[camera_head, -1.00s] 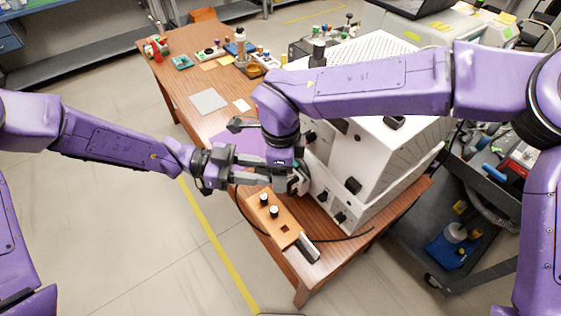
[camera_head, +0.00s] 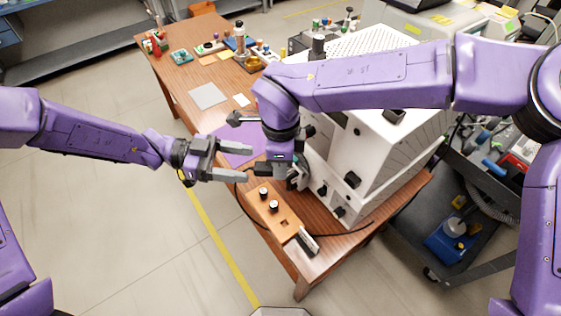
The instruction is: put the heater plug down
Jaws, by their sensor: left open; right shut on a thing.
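My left gripper (camera_head: 238,163) is open and empty, its fingers pointing right toward the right gripper. My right gripper (camera_head: 281,176) points down over the front part of the wooden table and is shut on the heater plug. The plug (camera_head: 257,168), a small dark piece, shows only in part at the left side of the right gripper, close to the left fingertips. A black cable (camera_head: 243,203) hangs from its left end and curves over the table's edge. The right gripper's fingertips are partly hidden, so its grip is not clear.
An orange-brown block (camera_head: 273,208) with black knobs and a square hole lies below the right gripper on the table (camera_head: 310,268). A large white machine (camera_head: 385,165) stands close on the right. A purple mat (camera_head: 236,140) lies behind the grippers. Floor is free on the left.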

